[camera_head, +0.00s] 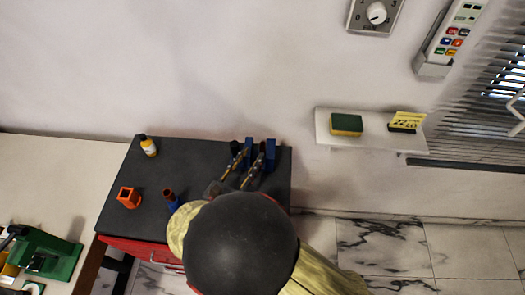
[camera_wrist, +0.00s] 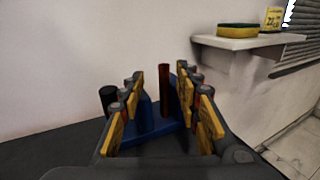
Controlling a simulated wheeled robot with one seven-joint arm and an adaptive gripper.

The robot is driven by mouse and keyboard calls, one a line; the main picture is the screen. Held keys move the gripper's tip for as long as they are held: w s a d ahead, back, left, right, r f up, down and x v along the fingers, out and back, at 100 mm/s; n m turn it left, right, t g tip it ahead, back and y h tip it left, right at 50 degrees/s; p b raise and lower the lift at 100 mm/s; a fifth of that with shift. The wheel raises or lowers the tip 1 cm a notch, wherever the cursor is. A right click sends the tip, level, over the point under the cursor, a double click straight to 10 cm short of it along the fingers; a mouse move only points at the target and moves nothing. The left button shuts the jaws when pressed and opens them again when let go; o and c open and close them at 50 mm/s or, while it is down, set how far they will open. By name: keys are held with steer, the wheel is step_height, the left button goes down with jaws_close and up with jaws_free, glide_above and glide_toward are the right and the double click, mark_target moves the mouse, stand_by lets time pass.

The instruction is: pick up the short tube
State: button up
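My gripper (camera_head: 244,167) is open, with its two yellow-padded fingers apart over the dark cabinet top. In the wrist view the gripper (camera_wrist: 160,78) has a red-brown tube (camera_wrist: 165,88) upright in the gap ahead, nearer the right finger; I cannot tell whether they touch. A blue stand (camera_wrist: 147,120) with upright posts is around that tube. A black cylinder (camera_wrist: 107,97) stands at its left. In the head view another brown tube (camera_head: 169,194) stands left of my arm, with blue at its base. I cannot tell which one is the short tube.
A white shelf (camera_head: 365,136) with a sponge (camera_head: 346,124) juts from the wall at right. A green device (camera_head: 45,255) is lower left.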

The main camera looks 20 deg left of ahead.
mark_target(261, 147)
steer(key=w, duration=0.1)
steer(key=w+d+b, duration=0.1)
steer(key=w, duration=0.1)
steer(key=w+b, duration=0.1)
steer(key=w, duration=0.1)
steer(key=shift+w+d+f, duration=0.15)
steer(key=shift+d+f, duration=0.05)
steer(key=shift+f, duration=0.05)
steer(key=shift+w+r, duration=0.1)
steer(key=shift+w, duration=0.45)
steer(key=shift+c, duration=1)
jaws_close()
